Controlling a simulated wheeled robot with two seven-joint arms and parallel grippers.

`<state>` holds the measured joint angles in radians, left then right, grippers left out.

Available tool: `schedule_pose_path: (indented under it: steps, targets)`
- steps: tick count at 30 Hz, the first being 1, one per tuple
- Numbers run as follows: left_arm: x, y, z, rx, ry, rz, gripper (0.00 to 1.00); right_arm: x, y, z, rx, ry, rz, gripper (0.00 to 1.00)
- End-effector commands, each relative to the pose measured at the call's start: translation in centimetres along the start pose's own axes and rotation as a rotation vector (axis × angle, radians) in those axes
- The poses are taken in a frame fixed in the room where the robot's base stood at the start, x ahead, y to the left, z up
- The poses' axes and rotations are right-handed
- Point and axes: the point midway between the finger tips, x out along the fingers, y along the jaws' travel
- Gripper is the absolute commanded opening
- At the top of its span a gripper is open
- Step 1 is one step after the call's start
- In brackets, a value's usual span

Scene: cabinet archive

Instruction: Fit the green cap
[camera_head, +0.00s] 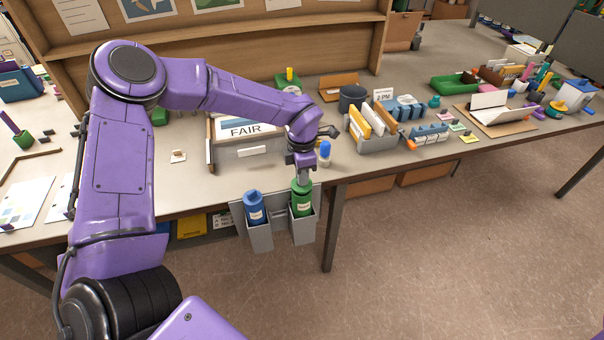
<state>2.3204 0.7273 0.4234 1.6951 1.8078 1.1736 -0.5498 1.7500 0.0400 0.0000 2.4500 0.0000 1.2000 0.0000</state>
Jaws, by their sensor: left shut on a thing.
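A green bottle (301,205) with a pale label stands upright in the right pocket of a grey holder (304,231) at the table's front edge. My left gripper (302,180) points down right over the bottle's top and is shut on the green cap (301,186). The cap is mostly hidden by the fingers, and I cannot tell whether it is seated on the bottle or just above it. A blue bottle (254,208) stands in the holder's left pocket. My right gripper is out of view.
A small blue-topped item (325,151) stands on the table close to the right of my left gripper. Behind is a grey box with a FAIR sign (252,130). A file box (373,131) stands further right. The floor in front is clear.

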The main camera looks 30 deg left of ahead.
Motion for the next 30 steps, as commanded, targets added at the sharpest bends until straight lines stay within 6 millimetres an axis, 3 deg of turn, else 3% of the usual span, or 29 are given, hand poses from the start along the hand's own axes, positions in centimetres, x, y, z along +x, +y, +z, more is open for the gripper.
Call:
schedule_pose_path:
  steps: [26, 30]
  targets:
    - [1.8, 0.0, 0.0, 0.000, -0.001, 0.000, 0.00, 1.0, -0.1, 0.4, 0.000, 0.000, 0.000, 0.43]
    - [1.8, 0.0, 0.0, 0.000, -0.001, 0.000, 0.39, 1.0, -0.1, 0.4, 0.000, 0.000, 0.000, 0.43]
